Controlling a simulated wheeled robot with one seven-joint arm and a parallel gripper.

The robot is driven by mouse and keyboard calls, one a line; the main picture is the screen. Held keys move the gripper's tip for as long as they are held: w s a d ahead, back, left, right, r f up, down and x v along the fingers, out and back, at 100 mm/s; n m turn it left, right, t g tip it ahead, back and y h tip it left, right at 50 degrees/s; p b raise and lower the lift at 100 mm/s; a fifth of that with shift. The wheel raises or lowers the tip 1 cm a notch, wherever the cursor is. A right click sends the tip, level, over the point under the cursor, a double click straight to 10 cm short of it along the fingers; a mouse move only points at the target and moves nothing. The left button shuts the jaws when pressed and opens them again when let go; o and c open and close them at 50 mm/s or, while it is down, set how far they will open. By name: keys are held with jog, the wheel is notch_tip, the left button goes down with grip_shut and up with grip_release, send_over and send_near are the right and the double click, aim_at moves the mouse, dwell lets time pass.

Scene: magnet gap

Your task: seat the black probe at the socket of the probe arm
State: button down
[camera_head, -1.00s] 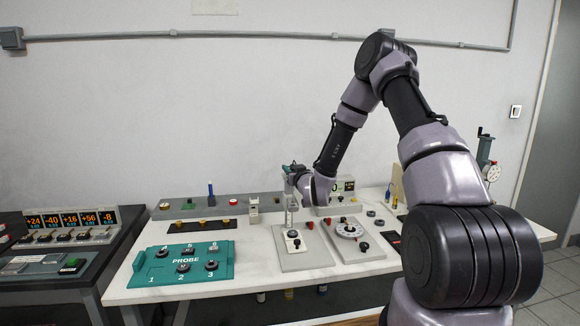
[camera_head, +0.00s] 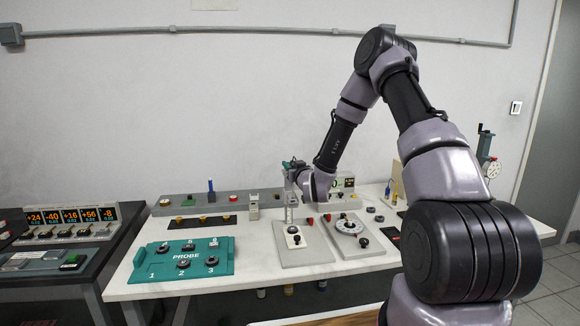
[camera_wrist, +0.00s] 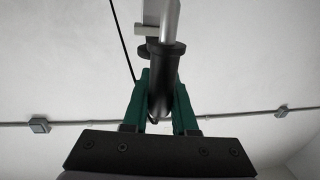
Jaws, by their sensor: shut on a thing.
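In the wrist view, my gripper (camera_wrist: 160,84) has its green fingers shut on the black probe (camera_wrist: 162,92), a dark cylinder with a wider collar at its upper end. A bright metal rod (camera_wrist: 169,22) of the probe arm runs up from the collar, in line with the probe. A pale block and a short peg sit beside the rod. I cannot tell whether probe and socket touch or are fully joined. In the head view, my gripper (camera_head: 292,166) is at the top of the upright post (camera_head: 289,205) on a grey plate; the probe is too small to make out there.
A green PROBE tray (camera_head: 150,268) with several dark round pieces lies at the left of the white table. A second grey plate with a white dial (camera_head: 349,226) stands to the right. A grey rail (camera_head: 226,207) with small knobs runs along the back.

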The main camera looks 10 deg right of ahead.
jog(key=shift+f, duration=0.1)
jog(key=shift+f, duration=4)
jog(key=c, duration=0.6)
grip_release()
jog(key=shift+s, duration=0.1)
jog(key=s, duration=0.3)
jog(key=s+d, duration=0.1)
jog(key=s, duration=0.6)
jog(key=shift+s+d, duration=0.25)
jog(key=shift+d, duration=0.1)
